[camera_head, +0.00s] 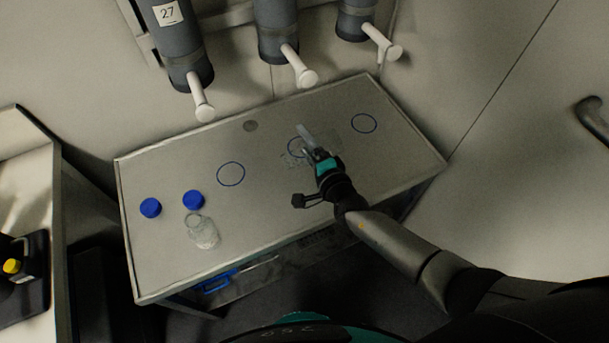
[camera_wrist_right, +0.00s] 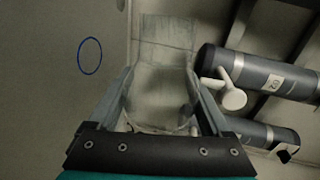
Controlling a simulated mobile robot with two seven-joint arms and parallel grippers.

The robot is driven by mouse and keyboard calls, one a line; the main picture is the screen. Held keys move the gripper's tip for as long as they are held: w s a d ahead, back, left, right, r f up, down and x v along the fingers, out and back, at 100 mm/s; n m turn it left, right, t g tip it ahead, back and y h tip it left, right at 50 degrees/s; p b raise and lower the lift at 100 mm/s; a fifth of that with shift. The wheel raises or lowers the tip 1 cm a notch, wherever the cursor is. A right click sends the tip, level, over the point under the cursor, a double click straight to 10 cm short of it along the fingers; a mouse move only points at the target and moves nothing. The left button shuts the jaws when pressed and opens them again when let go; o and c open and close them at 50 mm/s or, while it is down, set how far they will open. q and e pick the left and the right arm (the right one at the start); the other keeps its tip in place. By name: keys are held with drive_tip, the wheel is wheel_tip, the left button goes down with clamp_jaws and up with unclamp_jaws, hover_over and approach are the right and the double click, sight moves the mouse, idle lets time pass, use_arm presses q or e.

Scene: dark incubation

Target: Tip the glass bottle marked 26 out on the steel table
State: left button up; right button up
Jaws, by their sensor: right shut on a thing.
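My right gripper (camera_head: 318,145) is above the right half of the steel table (camera_head: 270,200), shut on a clear glass bottle. In the right wrist view the bottle (camera_wrist_right: 162,85) sits between the two fingers. My left gripper is out of view.
Another clear bottle (camera_head: 202,232) stands open at the table's front left, near two blue caps (camera_head: 151,208) (camera_head: 193,200). Blue rings (camera_head: 231,174) (camera_head: 364,123) mark the tabletop. Grey cylinders (camera_head: 183,45) with white spouts hang above the back edge.

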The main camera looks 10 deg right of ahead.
drive_tip(key=shift+r, duration=0.1)
wheel_tip(320, 180, down, 3)
drive_tip(key=m+y+b, duration=0.1)
drive_tip(key=m+b, duration=0.1)
drive_tip(key=b, duration=0.2)
drive_tip(key=shift+r+m, duration=0.2)
drive_tip(key=shift+m, duration=0.2)
drive_tip(key=shift+b, duration=0.45)
drive_tip(key=shift+m, duration=0.3)
